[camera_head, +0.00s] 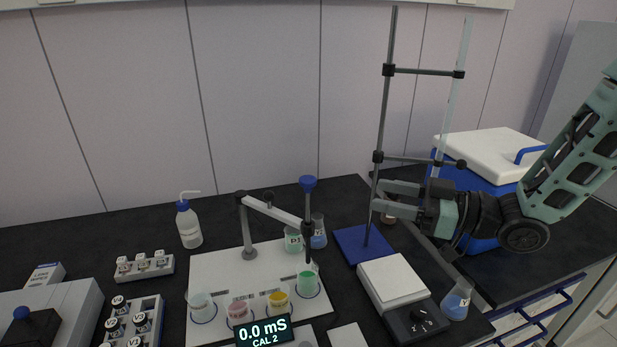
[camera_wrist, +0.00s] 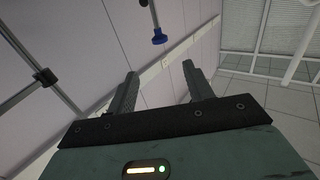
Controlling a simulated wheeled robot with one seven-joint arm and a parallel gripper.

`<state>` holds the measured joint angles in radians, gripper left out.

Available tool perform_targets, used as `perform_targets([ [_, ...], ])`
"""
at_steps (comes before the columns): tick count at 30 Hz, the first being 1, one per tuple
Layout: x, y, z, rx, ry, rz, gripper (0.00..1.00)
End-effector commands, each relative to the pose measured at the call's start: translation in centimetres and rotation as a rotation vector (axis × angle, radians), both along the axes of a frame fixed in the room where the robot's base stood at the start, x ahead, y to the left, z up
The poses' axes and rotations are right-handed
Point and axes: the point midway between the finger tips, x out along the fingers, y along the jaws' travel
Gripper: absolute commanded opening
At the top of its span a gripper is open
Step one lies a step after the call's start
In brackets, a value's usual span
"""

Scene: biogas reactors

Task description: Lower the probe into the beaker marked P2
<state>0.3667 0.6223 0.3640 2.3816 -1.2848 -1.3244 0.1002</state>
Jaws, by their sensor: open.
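The probe (camera_head: 308,186) has a blue cap and a dark shaft, and hangs upright from a jointed grey holder arm (camera_head: 275,212). Its lower end is at the beaker with green liquid (camera_head: 307,281); I cannot tell whether it is inside. Beakers with pale (camera_head: 202,308), pink (camera_head: 239,314) and yellow (camera_head: 278,303) liquid stand in front on the white board. I cannot read P2 on any beaker. My gripper (camera_head: 378,196) is open and empty, right of the probe, pointing left. In the wrist view a blue cap (camera_wrist: 159,37), apparently the probe's, shows beyond the open fingers (camera_wrist: 160,70).
A tall rod stand (camera_head: 382,130) on a blue base (camera_head: 362,246) is close to my gripper. A white-topped stirrer (camera_head: 394,281), a flask (camera_head: 456,300) and a blue cooler (camera_head: 490,145) are nearby. A display (camera_head: 264,331) reads 0.0 mS, CAL 2. A wash bottle (camera_head: 188,224) stands left.

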Motion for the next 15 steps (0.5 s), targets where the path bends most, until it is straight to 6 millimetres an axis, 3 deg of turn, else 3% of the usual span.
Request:
perform_targets([
  [15, 3.9, 10.1, 0.3, -0.001, 0.002, 0.003, 0.52],
])
